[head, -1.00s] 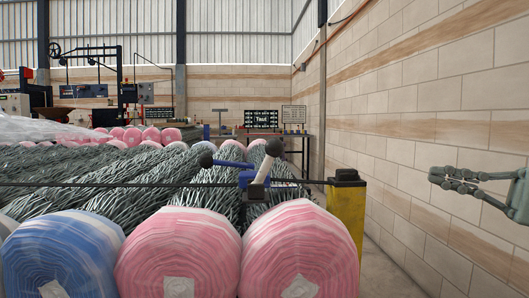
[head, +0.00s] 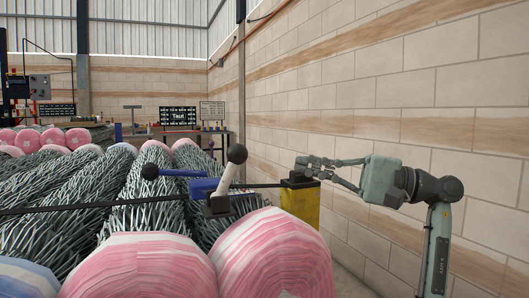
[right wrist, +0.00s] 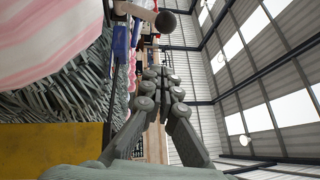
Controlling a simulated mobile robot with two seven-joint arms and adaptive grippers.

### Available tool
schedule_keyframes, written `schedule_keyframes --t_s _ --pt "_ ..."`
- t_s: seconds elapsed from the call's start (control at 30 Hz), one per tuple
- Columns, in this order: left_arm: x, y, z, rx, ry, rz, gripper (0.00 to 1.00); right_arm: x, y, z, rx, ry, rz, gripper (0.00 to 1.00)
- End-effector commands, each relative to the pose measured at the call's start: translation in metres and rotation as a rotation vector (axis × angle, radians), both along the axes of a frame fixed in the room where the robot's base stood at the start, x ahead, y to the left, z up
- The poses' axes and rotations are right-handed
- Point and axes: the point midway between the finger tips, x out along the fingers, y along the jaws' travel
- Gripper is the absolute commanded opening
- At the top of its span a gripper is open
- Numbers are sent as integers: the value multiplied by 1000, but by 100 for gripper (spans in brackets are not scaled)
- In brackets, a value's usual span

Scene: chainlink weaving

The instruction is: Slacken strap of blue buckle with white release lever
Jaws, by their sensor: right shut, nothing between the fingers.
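The blue buckle (head: 203,186) sits on the dark strap (head: 110,203) that runs across the rolls of chainlink. Its white release lever (head: 228,175) stands up at a tilt and ends in a black knob. A blue handle with another black knob (head: 150,171) points left. My right gripper (head: 298,167) is shut and empty, above the yellow post and to the right of the buckle, apart from it. In the right wrist view the white lever (right wrist: 140,11) and its black knob show at the top, beyond the gripper fingers (right wrist: 160,72). My left gripper is not in view.
The yellow post (head: 300,205) with a black top stands just below my right gripper. Pink-wrapped rolls (head: 270,255) lie in front. The block wall (head: 400,110) is on the right. A sign reading "Taut" (head: 178,116) stands behind.

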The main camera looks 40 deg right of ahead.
Motion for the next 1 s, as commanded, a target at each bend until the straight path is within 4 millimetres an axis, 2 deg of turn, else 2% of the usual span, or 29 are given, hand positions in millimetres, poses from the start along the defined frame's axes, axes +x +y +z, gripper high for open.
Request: schedule_keyframes --t_s 0.03,0.23,0.4,0.5,1.0 --pt "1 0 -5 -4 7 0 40 8 9 6 3 -2 4 0" --pt "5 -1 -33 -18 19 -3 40 37 37 13 2 -3 4 0" --pt "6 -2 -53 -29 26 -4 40 36 60 16 1 -2 2 0" --pt "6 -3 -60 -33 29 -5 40 36 67 16 1 -1 2 0" --pt "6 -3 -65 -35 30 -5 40 37 71 15 -1 1 0 0"
